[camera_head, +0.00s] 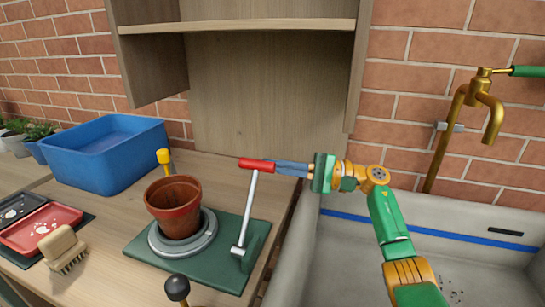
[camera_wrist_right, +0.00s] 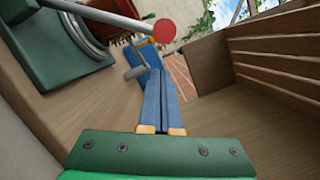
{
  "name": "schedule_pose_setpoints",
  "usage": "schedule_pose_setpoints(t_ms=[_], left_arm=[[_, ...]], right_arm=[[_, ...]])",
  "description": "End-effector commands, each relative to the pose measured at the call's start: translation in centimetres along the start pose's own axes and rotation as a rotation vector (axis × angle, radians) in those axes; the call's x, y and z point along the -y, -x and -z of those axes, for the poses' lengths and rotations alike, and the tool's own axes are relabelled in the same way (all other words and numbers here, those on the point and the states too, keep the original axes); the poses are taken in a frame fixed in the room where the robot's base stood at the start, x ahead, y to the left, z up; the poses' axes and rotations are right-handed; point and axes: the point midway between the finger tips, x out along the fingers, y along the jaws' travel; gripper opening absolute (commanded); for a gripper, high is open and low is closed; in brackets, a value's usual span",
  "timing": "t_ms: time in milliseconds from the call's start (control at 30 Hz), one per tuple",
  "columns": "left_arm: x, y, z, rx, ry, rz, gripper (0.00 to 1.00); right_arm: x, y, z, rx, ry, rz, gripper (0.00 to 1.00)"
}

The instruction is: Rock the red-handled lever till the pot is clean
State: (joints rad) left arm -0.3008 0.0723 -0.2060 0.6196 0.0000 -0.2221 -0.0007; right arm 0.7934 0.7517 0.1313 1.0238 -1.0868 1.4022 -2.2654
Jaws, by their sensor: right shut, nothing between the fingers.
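The terracotta pot (camera_head: 173,203) stands upright on a grey round plate (camera_head: 152,240) on a green base (camera_head: 140,252). A grey lever (camera_head: 247,213) rises beside it at the right, with a red handle (camera_head: 257,164) lying crosswise at its top. My right gripper (camera_head: 280,168) is shut and empty, its blue fingertips at the right end of the red handle; I cannot tell whether they touch. In the right wrist view the handle's red end (camera_wrist_right: 164,31) shows close to the fingers (camera_wrist_right: 154,72), and the pot is partly hidden. My left gripper is not in view.
A blue tub (camera_head: 105,165) stands at the back left. Red (camera_head: 42,232) and black trays and a brush (camera_head: 62,246) lie at the left. A yellow knob (camera_head: 163,156) and a black knob (camera_head: 177,288) flank the base. A sink (camera_head: 340,250) with a brass tap (camera_head: 462,100) is at the right.

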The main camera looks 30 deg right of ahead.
Motion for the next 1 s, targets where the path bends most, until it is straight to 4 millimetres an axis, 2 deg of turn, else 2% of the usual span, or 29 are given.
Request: schedule_pose_setpoints(t_ms=[100,233,667,1000], left_arm=[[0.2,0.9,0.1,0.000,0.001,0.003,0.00],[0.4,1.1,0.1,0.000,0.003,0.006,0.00],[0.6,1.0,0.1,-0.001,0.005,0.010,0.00],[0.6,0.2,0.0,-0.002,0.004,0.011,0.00]], right_arm=[[0.1,-0.3,-1.4,0.001,-0.001,-0.003,0.00],[0.0,-0.5,-2.1,0.001,-0.001,-0.001,0.00],[-0.1,-0.6,-2.3,0.002,0.005,-0.003,0.00],[0.0,-1.8,-3.6,0.002,0.069,-0.018,0.00]])
